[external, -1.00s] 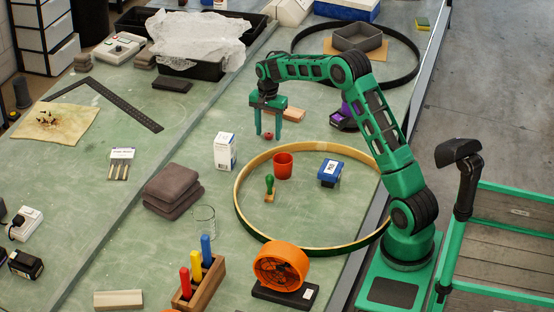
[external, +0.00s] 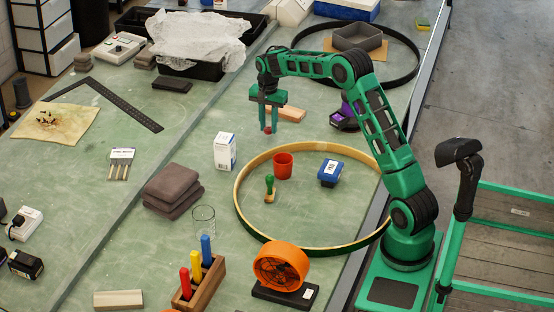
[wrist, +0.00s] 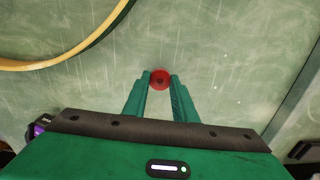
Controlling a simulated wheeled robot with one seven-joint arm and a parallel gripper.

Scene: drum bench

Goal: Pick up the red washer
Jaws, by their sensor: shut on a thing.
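The red washer (wrist: 160,79) is a small red disc with a dark centre. In the wrist view it sits between the tips of my two green fingers. My gripper (wrist: 160,84) is shut on it, with a finger on each side. In the external view my gripper (external: 268,129) points down above the green bench, and the washer (external: 267,129) shows as a small red spot at the fingertips. It appears slightly above the bench top, though the gap is hard to judge.
A wooden hoop (external: 238,195) lies in front, around a red cup (external: 283,166), a green-handled stamp (external: 269,188) and a blue box (external: 331,172). A wood block (external: 293,114) and purple-black device (external: 345,114) lie close right. A white carton (external: 225,152) stands left.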

